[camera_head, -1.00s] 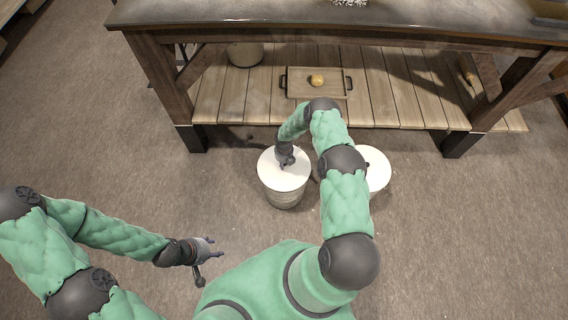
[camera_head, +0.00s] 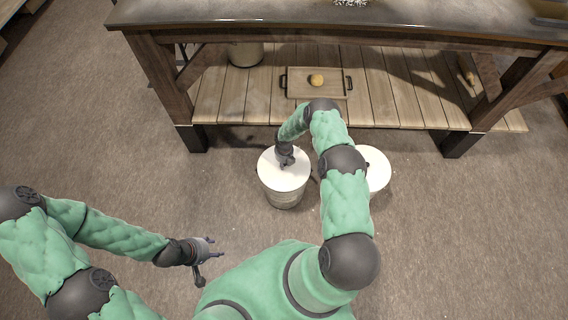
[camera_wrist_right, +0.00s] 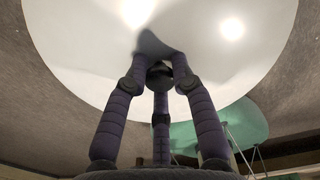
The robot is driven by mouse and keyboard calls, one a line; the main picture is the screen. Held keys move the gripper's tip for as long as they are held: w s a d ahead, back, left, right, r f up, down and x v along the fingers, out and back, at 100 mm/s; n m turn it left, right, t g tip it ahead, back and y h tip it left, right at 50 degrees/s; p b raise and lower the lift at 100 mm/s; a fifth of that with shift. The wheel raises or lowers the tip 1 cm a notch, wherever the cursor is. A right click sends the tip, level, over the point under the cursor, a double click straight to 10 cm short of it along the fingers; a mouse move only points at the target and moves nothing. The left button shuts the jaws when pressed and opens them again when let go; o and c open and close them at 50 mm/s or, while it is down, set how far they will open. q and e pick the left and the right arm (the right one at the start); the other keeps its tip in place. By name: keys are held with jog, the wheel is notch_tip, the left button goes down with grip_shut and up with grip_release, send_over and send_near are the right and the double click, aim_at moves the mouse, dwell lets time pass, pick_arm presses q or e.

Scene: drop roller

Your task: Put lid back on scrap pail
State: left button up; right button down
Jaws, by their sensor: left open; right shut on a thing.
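A white round lid (camera_head: 270,172) is at the top of a pale pail (camera_head: 284,201) on the floor in the head view. It looks level and lined up with the pail. Whether it is fully seated I cannot tell. My right gripper (camera_head: 286,161) points down at the lid's middle. In the right wrist view the gripper (camera_wrist_right: 160,75) has its fingers closed around the small dark knob at the centre of the white lid (camera_wrist_right: 85,45). The fingers mostly hide the knob. My left gripper (camera_head: 212,256) is open and empty, low over the floor at the left, away from the pail.
A second white round top (camera_head: 378,172) with a dark knob stands right of the pail, partly hidden by my right arm. Behind is a workbench with a slatted lower shelf (camera_head: 405,100), holding a tray (camera_head: 300,88) with a yellowish round item and another container (camera_head: 244,56).

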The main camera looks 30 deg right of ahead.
dwell(0.8)
jog(key=shift+c, duration=2.4)
grip_release()
jog(key=shift+f, duration=0.1)
jog(key=shift+r+p, duration=1.6)
jog(key=shift+r, duration=1.95)
grip_shut()
